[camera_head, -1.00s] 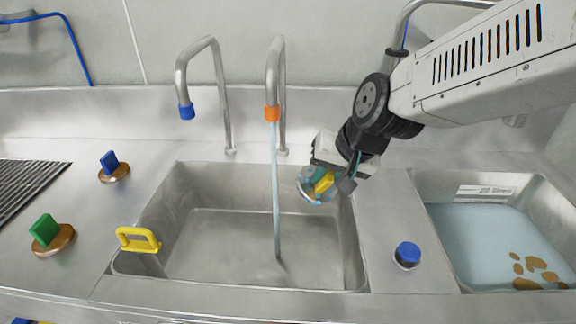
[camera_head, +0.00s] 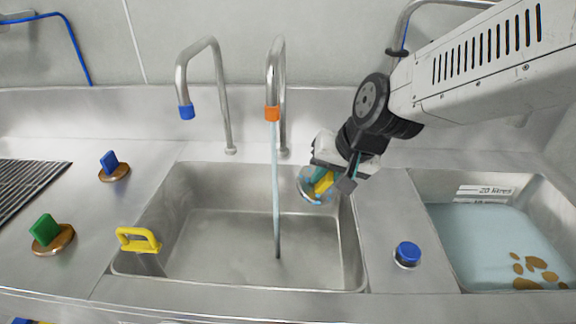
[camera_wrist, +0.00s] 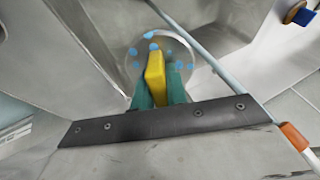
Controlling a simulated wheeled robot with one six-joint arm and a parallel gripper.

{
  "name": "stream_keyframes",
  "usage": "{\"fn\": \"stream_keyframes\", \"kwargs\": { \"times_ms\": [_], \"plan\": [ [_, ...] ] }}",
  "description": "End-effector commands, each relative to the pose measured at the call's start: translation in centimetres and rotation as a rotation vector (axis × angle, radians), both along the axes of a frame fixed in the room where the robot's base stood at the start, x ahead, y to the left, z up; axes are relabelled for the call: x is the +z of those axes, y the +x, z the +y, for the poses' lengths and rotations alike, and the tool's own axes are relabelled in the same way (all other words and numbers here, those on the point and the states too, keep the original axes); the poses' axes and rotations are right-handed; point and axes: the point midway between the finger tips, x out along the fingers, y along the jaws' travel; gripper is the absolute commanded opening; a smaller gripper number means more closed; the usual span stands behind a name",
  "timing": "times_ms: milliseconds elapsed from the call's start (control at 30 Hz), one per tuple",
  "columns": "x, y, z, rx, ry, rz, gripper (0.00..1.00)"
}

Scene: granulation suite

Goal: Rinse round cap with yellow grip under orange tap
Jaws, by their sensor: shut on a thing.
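My gripper (camera_head: 332,173) is shut on the yellow grip (camera_wrist: 155,75) of a round cap. The cap's disc (camera_wrist: 178,57) looks grey and see-through, with several blue spots on it. In the head view the cap (camera_head: 308,190) hangs over the right side of the left basin, tilted. The orange tap (camera_head: 272,113) is left of my gripper. A stream of water (camera_head: 276,190) runs from it into the basin. The cap is to the right of the stream and apart from it in the head view. In the wrist view the stream (camera_wrist: 215,62) passes beside or behind the disc.
The left basin (camera_head: 200,235) is otherwise empty. A blue-ended tap (camera_head: 186,112) stands left of the orange one. A yellow handle (camera_head: 138,240) is at the basin's left rim. A blue button (camera_head: 407,254) sits between the basins. The right basin (camera_head: 440,185) holds liquid and brown pieces.

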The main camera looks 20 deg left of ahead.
Motion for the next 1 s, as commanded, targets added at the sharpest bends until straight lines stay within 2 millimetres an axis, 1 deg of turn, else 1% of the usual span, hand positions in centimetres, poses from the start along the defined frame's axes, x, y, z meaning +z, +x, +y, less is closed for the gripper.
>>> {"fn": "stream_keyframes", "kwargs": {
  "times_ms": [133,633,800,1000],
  "plan": [
    [0.6,-0.3,-0.5,0.000,0.001,-0.002,0.00],
    [3.7,-2.3,-3.8,-0.001,0.002,-0.003,0.00],
    [4.0,-2.6,-4.2,0.000,0.001,-0.001,0.00],
    [4.1,-2.6,-4.2,0.000,0.000,-0.001,0.00]
  ]
}}
